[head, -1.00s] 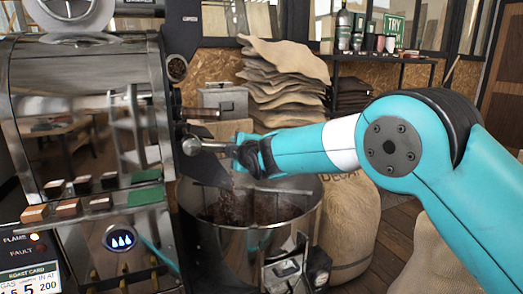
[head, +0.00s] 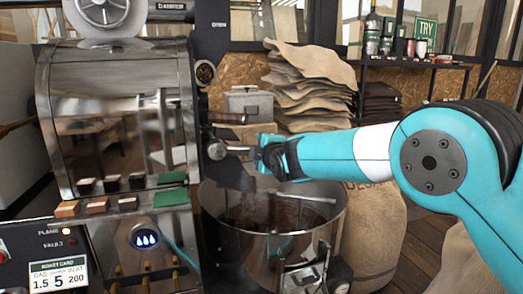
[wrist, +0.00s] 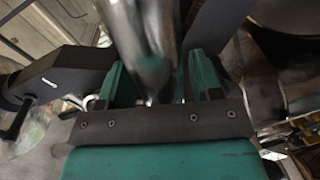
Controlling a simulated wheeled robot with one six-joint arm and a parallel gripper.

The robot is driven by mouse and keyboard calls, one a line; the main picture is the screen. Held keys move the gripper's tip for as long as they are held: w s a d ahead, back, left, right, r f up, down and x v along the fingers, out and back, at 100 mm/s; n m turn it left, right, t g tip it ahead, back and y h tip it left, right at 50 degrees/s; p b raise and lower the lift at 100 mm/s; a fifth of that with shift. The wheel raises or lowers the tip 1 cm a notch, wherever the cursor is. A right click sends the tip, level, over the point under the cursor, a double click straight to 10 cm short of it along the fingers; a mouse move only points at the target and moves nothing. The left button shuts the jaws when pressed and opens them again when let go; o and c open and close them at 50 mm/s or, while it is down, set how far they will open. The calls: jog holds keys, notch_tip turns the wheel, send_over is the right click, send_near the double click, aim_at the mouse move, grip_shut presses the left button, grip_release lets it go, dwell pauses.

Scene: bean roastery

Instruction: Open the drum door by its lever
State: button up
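The drum door lever (head: 216,150) is a metal rod with a rounded metal knob on the front of the roaster (head: 120,115). In the head view my gripper (head: 264,151) is at the right end of the lever's rod. In the wrist view the blurred metal lever (wrist: 150,45) runs between the two teal fingers of my gripper (wrist: 157,82). The fingers stand apart, with narrow gaps seeming to show beside the metal. Firm contact cannot be made out. The drum door itself is largely hidden behind the lever and the dark chute (head: 229,172).
A round metal cooling tray (head: 325,215) with dark beans in it stands below my gripper. Stacked sacks (head: 310,85) and a full burlap sack (head: 375,235) are behind it. A shelf (head: 415,64) with bottles and tins is at the back right.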

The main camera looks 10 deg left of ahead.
jog(key=b+v, duration=0.1)
jog(key=v, duration=1.6)
jog(key=shift+s+b, duration=0.2)
jog(key=shift+b, duration=0.2)
jog(key=shift+d, duration=0.15)
jog(key=s+d+f+m+g+h, duration=0.35)
jog(key=s+d+m+g, duration=0.25)
jog(key=s+d+m, duration=0.45)
jog(key=s+d+f+m+g, duration=0.2)
jog(key=s+d+g, duration=0.25)
jog(key=s, duration=0.55)
jog(key=s+d+f+m+g, duration=0.25)
jog(key=s+d, duration=0.25)
jog(key=s, duration=0.4)
notch_tip(320, 180, up, 16)
jog(key=p, duration=1.5)
jog(key=shift+d+r+g+h+p, duration=0.2)
jog(key=shift+d+g+h+p, duration=0.05)
jog(key=shift+g+h+p, duration=0.15)
